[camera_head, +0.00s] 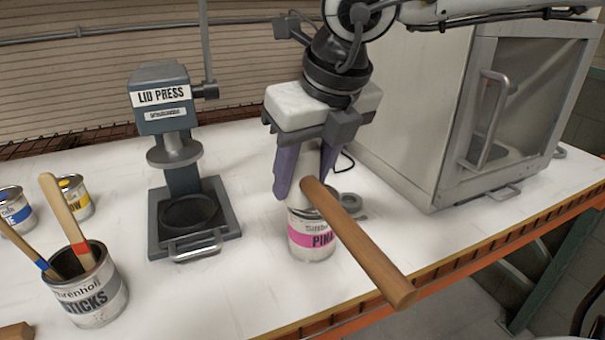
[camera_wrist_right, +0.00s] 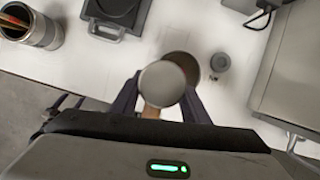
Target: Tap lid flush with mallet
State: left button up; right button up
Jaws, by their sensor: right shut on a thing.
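My right gripper (camera_head: 303,190) points down and is shut on the mallet, with its purple fingers on either side of the pale mallet head (camera_head: 308,160). The brown wooden handle (camera_head: 360,245) sticks out towards the front right. The paint can with a pink band (camera_head: 311,238) stands upright directly below the mallet head. In the right wrist view the round head (camera_wrist_right: 162,84) covers part of a brownish disc (camera_wrist_right: 184,62), apparently the can's top. I cannot tell whether the lid is flush or whether the mallet touches it. My left gripper is not in view.
A lid press (camera_head: 165,120) stands left of the can. A can of sticks (camera_head: 92,295) and blue (camera_head: 14,212) and yellow (camera_head: 75,197) cans are farther left. A small grey round object (camera_head: 350,206) lies beside the pink can. A large cabinet (camera_head: 420,110) stands right.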

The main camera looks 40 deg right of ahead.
aim_at(304, 148)
pick_arm(q)
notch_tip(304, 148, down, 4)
jog(key=b, duration=0.3)
pick_arm(e)
notch_tip(304, 148, down, 3)
jog(key=shift+f, duration=0.1)
jog(key=shift+r+p, duration=0.6)
jog(key=shift+p, duration=0.1)
notch_tip(304, 148, up, 5)
jog(key=p, duration=0.3)
jog(key=shift+r, duration=0.1)
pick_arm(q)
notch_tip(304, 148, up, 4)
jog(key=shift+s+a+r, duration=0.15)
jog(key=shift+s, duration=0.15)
pick_arm(e)
jog(key=shift+s, duration=0.1)
